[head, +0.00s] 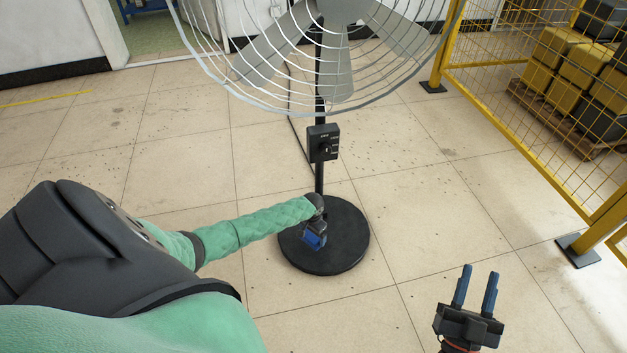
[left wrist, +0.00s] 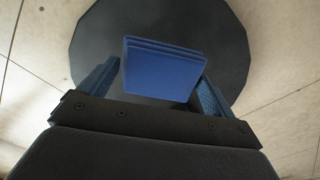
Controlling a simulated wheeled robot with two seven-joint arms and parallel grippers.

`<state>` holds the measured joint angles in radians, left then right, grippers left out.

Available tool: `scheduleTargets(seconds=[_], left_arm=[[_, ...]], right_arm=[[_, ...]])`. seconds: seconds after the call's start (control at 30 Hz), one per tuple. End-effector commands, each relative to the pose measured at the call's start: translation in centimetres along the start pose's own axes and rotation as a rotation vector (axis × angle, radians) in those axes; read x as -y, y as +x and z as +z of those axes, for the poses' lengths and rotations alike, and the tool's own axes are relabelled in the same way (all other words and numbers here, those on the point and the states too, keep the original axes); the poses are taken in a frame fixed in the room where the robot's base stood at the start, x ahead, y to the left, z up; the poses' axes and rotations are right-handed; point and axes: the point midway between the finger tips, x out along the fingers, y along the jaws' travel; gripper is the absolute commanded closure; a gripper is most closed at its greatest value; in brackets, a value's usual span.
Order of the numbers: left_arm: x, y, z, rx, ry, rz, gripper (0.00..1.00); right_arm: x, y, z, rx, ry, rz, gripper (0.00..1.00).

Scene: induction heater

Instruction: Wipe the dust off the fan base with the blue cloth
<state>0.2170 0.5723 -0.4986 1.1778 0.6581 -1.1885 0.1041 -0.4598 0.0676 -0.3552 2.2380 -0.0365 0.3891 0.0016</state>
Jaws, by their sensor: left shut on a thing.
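The fan base (head: 345,247) is a round black disc on the floor under the fan's pole. It also fills the upper middle of the left wrist view (left wrist: 225,45). The blue cloth (left wrist: 162,68) is a folded, layered block held between the fingers of my left gripper (left wrist: 158,90). In the head view the blue cloth (head: 314,241) shows over the left part of the base, below my left gripper (head: 315,232). I cannot tell whether the cloth touches the base. No dust is clearly visible on the base. My right gripper (head: 475,290) is open and empty at the lower right.
The fan's pole (head: 320,178) rises from the base, with a black control box (head: 323,143) and a wire fan cage (head: 330,100) above. A yellow mesh fence (head: 520,110) stands at the right, with boxes on a pallet behind it. Tiled floor around the base is clear.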

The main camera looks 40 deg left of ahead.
Motion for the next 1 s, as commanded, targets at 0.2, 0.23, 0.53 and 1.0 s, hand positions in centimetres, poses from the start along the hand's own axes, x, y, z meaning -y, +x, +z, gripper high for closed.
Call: scheduleTargets(seconds=[0.2, 0.23, 0.53, 1.0], left_arm=[[0.0, -0.2, 0.0, 0.0, 0.0, 0.0, 0.31], [0.0, -0.3, 0.0, 0.0, 0.0, 0.0, 0.31], [0.0, -0.5, 0.0, 0.0, 0.0, 0.0, 0.31], [0.1, -0.9, 0.0, 0.0, 0.0, 0.0, 0.31]], right_arm=[[-0.1, -0.5, 1.9, 0.063, 0.005, 0.003, 0.64], [-0.1, -0.6, 2.1, 0.072, 0.006, 0.003, 0.64], [-0.1, -2.1, 5.0, 0.172, 0.018, 0.011, 0.64], [-0.1, -4.2, 8.7, 0.311, 0.029, 0.018, 0.64]])
